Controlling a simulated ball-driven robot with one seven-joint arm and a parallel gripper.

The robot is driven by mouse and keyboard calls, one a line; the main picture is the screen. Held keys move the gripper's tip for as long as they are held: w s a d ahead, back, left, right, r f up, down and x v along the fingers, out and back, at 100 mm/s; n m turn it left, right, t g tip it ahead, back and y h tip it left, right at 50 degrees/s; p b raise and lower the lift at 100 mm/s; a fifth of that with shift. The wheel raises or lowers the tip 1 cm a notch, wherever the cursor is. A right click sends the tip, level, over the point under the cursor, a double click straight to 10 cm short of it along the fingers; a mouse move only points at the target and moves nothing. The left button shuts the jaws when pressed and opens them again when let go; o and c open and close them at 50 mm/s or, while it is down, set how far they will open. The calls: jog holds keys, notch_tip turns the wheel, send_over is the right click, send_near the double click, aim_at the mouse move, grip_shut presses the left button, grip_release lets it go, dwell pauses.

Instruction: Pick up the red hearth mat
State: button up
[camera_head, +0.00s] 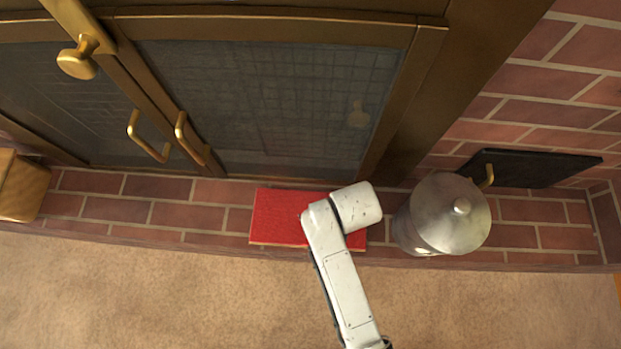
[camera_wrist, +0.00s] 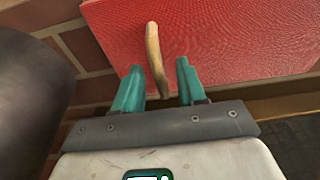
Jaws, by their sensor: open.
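The red hearth mat (camera_head: 280,215) lies on the brick hearth in front of the glass doors. It looks like a flat red slab with a tan edge along its front. The white end of my arm covers its right part in the head view. In the wrist view the mat's grained red surface (camera_wrist: 230,40) fills the top. A curved tan strip (camera_wrist: 154,55) stands out from it. My gripper (camera_wrist: 159,68) is open, with one teal finger on each side of the strip. I cannot tell whether either finger touches it. The head view hides the fingers.
A lidded metal canister (camera_head: 440,218) stands close to the right of my arm. A dark panel with a brass handle (camera_head: 525,168) is behind it. Brass-framed glass doors (camera_head: 270,100) rise behind the mat. A tan block (camera_head: 22,188) sits far left. The carpet (camera_head: 150,290) in front is clear.

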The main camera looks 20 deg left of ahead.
jog(key=shift+w+f, duration=0.1)
jog(key=shift+f, duration=0.55)
grip_shut()
jog(key=shift+r, duration=0.1)
